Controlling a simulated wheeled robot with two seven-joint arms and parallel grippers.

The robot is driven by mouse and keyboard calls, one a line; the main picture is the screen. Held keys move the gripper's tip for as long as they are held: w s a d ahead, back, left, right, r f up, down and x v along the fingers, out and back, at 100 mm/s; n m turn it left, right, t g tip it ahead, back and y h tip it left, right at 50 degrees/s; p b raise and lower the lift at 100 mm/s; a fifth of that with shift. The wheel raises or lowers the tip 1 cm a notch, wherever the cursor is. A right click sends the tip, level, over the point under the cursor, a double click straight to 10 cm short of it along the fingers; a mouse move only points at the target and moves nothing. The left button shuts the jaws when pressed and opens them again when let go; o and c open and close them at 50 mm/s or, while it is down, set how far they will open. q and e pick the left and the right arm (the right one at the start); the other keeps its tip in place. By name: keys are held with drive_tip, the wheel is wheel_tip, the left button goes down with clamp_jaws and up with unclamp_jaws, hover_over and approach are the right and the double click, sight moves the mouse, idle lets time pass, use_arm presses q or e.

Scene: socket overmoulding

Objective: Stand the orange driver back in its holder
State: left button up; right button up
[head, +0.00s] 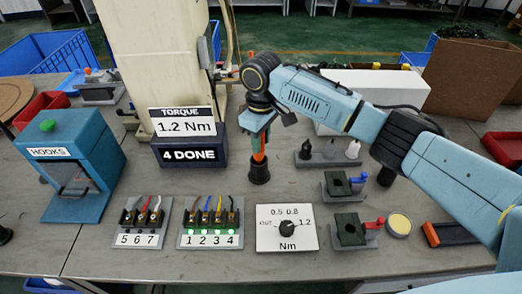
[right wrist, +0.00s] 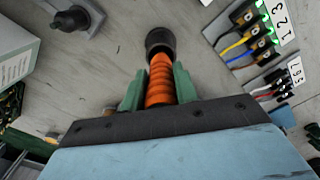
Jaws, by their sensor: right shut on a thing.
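The orange driver (head: 259,157) is held upright between the green fingers of my right gripper (head: 258,146). Its ribbed orange handle (right wrist: 160,80) fills the space between the fingers in the right wrist view. A dark round holder (head: 259,174) stands on the bench directly below the driver. In the right wrist view the holder (right wrist: 160,41) shows just beyond the driver's far end. The driver's lower end meets the holder's mouth in the picture; how deep it sits is hidden. My left gripper is not in view.
A torque display (head: 182,122) reading 1.2 Nm and "4 DONE" stands left of the holder. Numbered wire blocks (head: 211,240) and a torque dial (head: 287,229) lie in front. A rack with small bottles (head: 329,160) and fixtures (head: 349,229) stand to the right. Bare bench surrounds the holder.

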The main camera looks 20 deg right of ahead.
wheel_tip(320, 180, down, 3)
drive_tip(key=shift+f, duration=0.35)
drive_tip(key=o, duration=1.1)
wheel_tip(320, 180, up, 12)
drive_tip(key=shift+f+p, duration=0.15)
drive_tip(key=shift+p, duration=0.6)
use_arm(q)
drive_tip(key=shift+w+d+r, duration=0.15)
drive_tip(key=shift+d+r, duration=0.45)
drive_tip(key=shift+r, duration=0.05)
use_arm(e)
drive_tip(key=shift+r, duration=0.3)
